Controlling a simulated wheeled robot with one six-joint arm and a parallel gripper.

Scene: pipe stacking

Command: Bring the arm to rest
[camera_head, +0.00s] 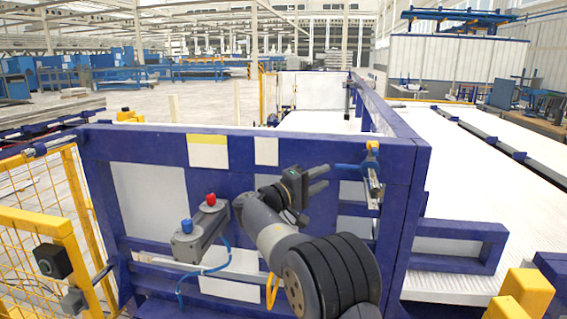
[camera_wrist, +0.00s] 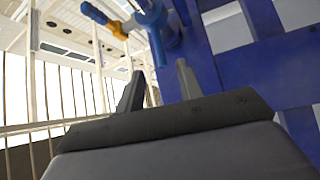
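My gripper (camera_head: 318,181) is at the end of my grey arm, in front of the blue frame (camera_head: 415,165), at the middle right of the head view. Its two fingers point right, with a gap between them and nothing held. In the wrist view, my gripper (camera_wrist: 160,88) also shows two dark fingers standing apart, with empty space between them. No pipe can be made out in or near my gripper.
A grey box with a red button (camera_head: 210,199) and a blue button (camera_head: 186,225) is left of my arm. A blue and yellow fitting (camera_head: 372,170) sits close right of the fingertips. Yellow mesh fencing (camera_head: 70,205) stands left. Yellow blocks (camera_head: 527,290) are at lower right.

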